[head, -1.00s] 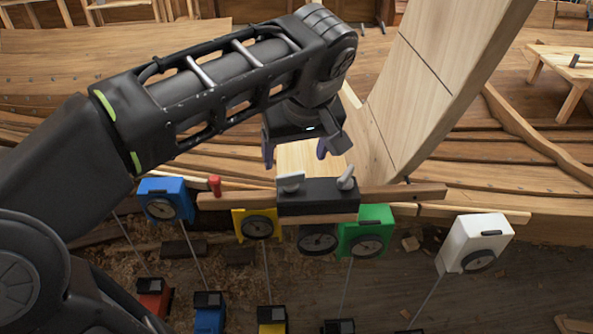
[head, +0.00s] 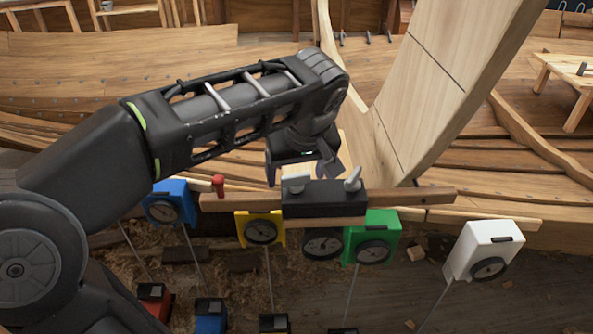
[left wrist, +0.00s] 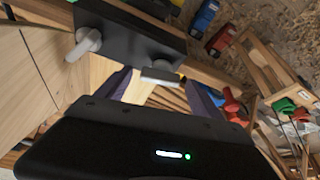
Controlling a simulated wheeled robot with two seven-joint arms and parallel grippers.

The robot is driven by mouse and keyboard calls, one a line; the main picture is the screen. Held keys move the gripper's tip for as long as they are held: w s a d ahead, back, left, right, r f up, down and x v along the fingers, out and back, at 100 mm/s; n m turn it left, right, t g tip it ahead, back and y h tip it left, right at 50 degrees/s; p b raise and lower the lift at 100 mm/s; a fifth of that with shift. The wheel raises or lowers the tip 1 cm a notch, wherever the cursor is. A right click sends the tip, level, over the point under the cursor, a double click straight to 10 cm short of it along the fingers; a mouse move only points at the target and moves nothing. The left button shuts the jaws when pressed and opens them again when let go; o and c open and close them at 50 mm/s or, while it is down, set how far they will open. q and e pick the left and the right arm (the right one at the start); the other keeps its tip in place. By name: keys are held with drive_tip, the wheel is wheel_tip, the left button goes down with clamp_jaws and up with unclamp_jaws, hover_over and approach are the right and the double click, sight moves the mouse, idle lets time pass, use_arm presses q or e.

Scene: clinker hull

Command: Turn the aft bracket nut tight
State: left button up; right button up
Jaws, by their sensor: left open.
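A black bracket block (head: 325,200) sits on a wooden rail and carries two grey winged nuts. The left nut (head: 295,183) has a flat wing; the right nut (head: 353,178) has its wing tilted up. My left gripper (head: 297,174) is open, pointing down just behind the left nut. In the left wrist view the same nut (left wrist: 160,76) appears in line with the gap between the open fingers (left wrist: 163,90), and the other nut (left wrist: 88,43) lies off to the left. I cannot tell whether a finger touches the nut. My right gripper is not in view.
Dial boxes in blue (head: 169,203), yellow (head: 259,229), green (head: 371,237) and white (head: 484,250) hang along the rail. A red peg (head: 218,186) stands left of the bracket. A tall timber post (head: 440,90) rises behind, on the right.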

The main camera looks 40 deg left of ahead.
use_arm(q)
drive_tip(key=c, duration=1.4)
